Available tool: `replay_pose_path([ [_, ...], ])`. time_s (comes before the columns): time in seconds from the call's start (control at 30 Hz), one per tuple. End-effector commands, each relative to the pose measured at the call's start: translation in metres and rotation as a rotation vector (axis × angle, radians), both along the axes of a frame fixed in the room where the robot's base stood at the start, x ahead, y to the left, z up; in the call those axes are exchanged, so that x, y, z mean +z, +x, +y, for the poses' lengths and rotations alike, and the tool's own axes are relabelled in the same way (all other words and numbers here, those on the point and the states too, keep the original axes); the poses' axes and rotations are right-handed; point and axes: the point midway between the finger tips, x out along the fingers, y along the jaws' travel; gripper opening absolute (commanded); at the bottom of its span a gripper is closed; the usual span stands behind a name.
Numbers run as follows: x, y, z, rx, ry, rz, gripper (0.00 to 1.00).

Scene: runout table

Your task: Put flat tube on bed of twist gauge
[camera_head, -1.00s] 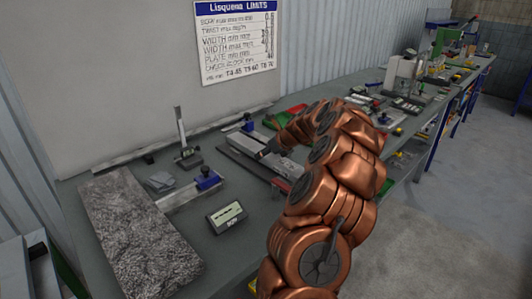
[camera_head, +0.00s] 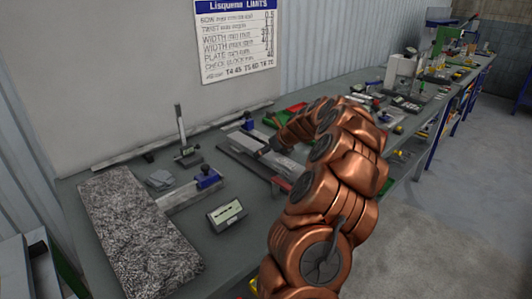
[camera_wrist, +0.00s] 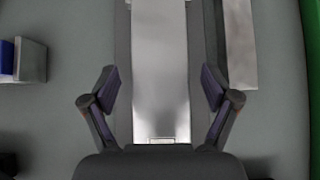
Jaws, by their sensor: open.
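A long, flat, silvery piece (camera_wrist: 160,70), which looks like the flat tube, lies lengthwise under my gripper in the wrist view. A darker grey strip shows along both sides of it. My gripper (camera_wrist: 160,92) is open, with one finger on each side of the piece and apart from it. In the head view my gripper (camera_head: 263,151) is low over a long fixture (camera_head: 236,156) with a dark base, which may be the twist gauge. My arm hides part of this fixture. I cannot tell how high the fingers are above the piece.
A second pale bar (camera_wrist: 238,45) lies close on the right in the wrist view. A granite plate (camera_head: 135,235), a blue-topped block (camera_head: 207,178), a small display box (camera_head: 227,215) and an upright stand (camera_head: 184,140) are on the bench at left. A limits sign (camera_head: 236,40) hangs behind.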

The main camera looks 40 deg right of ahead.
Motion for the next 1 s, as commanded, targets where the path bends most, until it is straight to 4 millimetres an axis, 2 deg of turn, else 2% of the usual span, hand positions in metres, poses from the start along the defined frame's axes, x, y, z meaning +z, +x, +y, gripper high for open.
replay_pose_path([
  [0.6,0.07,-0.071,0.001,-0.001,0.0,-0.001,0.87],
  [0.8,0.08,-0.08,0.002,-0.001,0.0,0.0,0.87],
  [1.0,0.082,-0.082,0.002,0.0,0.0,0.001,0.87],
])
